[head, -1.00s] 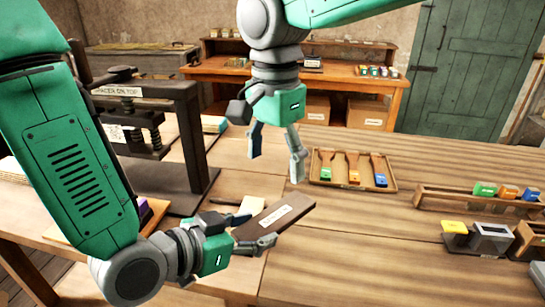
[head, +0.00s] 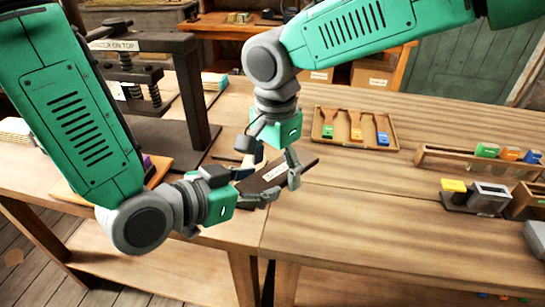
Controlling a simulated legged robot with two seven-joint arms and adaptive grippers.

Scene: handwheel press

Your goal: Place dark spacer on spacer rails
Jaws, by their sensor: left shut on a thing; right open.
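The dark spacer (head: 301,171) is a flat dark brown board with a pale label, above the table in the middle of the head view. My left gripper (head: 262,196) is shut on its near left end. My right gripper (head: 271,174) is open above the board, with its fingers pointing down on either side of it. The fingers hide part of the board, and I cannot tell whether they touch it. The press (head: 185,95) stands at left with a sign ending "ON TOP". I cannot make out the spacer rails for certain.
A wooden tray (head: 390,146) with three coloured-ended tools lies behind right. A rack (head: 450,167) with coloured blocks and a grey block holder (head: 487,198) are at right. The table (head: 390,220) is clear in front of them. My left arm covers part of the press side.

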